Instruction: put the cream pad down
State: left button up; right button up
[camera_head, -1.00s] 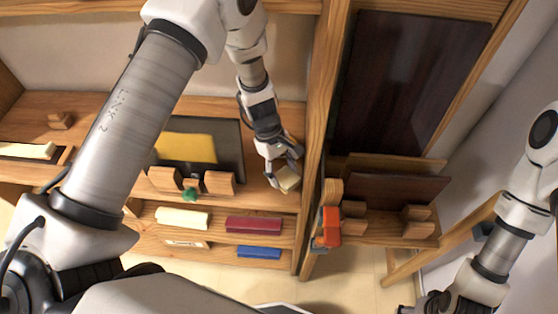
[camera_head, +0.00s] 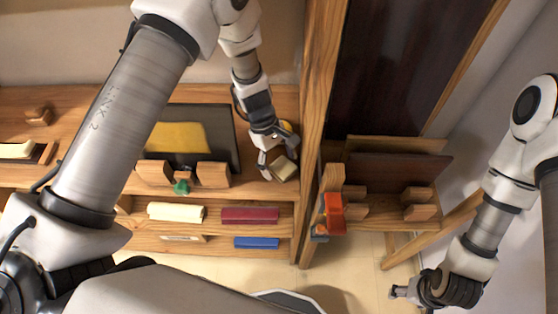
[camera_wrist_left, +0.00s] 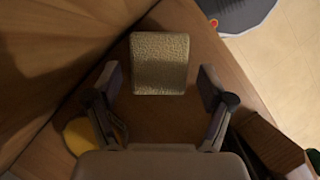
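The cream pad (camera_head: 284,168) is a small block on the wooden shelf beside an upright post. In the left wrist view the pad (camera_wrist_left: 160,62) shows a rough top face between my left fingertips, with a gap on each side. My left gripper (camera_head: 277,157) is open around the pad; its fingers (camera_wrist_left: 160,85) do not touch it in the wrist view. The pad seems to rest on the board, though its underside is hidden. My right gripper (camera_head: 399,292) is low at the right, away from the pad; its fingers are too small to read.
A dark panel with a yellow patch (camera_head: 177,137) stands left of my left gripper, behind wooden blocks (camera_head: 212,174). A wooden post (camera_head: 320,80) rises close on the right. A lower shelf holds cream (camera_head: 176,212) and maroon (camera_head: 249,215) bars. A yellow round thing (camera_wrist_left: 90,136) is near my left finger.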

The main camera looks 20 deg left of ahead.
pick_arm(q)
jog(key=shift+r, duration=0.25)
jog(key=b+v, duration=0.1)
jog(key=v, duration=0.6)
jog(key=shift+r, duration=0.1)
